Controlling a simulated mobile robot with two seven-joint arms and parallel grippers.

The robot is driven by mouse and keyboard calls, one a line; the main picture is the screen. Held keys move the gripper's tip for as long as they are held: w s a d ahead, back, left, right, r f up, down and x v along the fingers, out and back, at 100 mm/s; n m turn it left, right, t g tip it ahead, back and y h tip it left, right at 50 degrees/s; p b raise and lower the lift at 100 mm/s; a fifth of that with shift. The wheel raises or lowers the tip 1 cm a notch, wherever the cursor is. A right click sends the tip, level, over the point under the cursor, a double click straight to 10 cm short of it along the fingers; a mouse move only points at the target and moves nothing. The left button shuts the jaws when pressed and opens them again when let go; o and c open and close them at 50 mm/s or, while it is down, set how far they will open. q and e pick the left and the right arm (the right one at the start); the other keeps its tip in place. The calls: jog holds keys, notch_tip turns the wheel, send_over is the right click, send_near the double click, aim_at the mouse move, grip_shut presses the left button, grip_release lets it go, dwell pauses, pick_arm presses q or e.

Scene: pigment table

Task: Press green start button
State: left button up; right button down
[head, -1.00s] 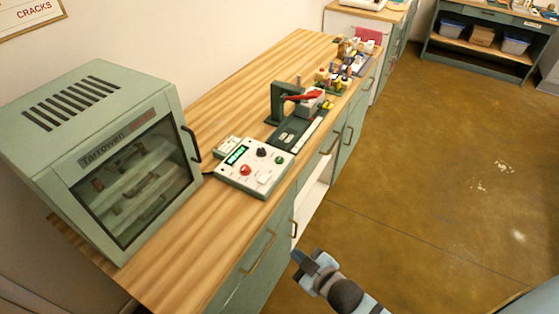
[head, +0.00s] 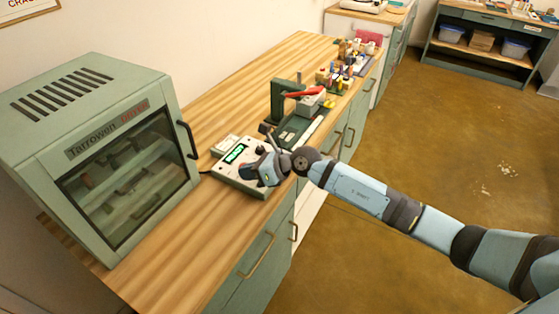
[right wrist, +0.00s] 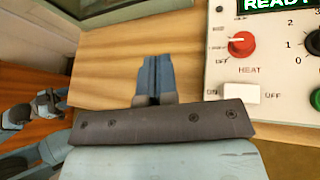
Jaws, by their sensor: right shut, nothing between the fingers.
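The white control box (head: 229,172) lies on the wooden worktop, with its display (head: 236,153) lit green. In the right wrist view the display reads READY. A green button (right wrist: 316,99) shows there, cut by the right edge, beside the black knob (right wrist: 314,42). My right gripper (right wrist: 154,80) is shut and empty. In the head view my right gripper (head: 250,172) is over the control box and hides part of its face, including the green button. In the right wrist view the fingertips are left of the box, over bare wood; their height is unclear.
A green cabinet (head: 100,70) with a glass door stands left of the control box. A green press with a red handle (head: 303,92) stands behind the box, with small bottles (head: 345,68) farther along. A red knob (right wrist: 241,44) and white switch (right wrist: 240,93) are on the box.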

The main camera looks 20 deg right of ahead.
jog(key=w+d+n+h, duration=0.2)
jog(key=w+d, duration=0.1)
jog(key=w+d+n+h, duration=0.1)
jog(key=w+d, duration=0.1)
jog(key=shift+d+r+h+b, duration=0.1)
jog(key=shift+r+h+b, duration=0.2)
jog(key=w+d+r+n+t+h, duration=0.1)
jog(key=w+d+r+n+h, duration=0.1)
jog(key=d, duration=0.5)
jog(key=w+r+h, duration=0.1)
jog(key=w+h, duration=0.1)
jog(key=w, duration=0.1)
jog(key=shift+w+d+b, duration=0.25)
jog(key=shift+d+b, duration=0.1)
jog(key=shift+d, duration=0.05)
notch_tip(320, 180, down, 8)
jog(key=b, duration=0.3)
jog(key=shift+b, duration=0.35)
jog(key=shift+f, duration=0.25)
jog(key=shift+f+b, duration=0.15)
jog(key=shift+b, duration=0.2)
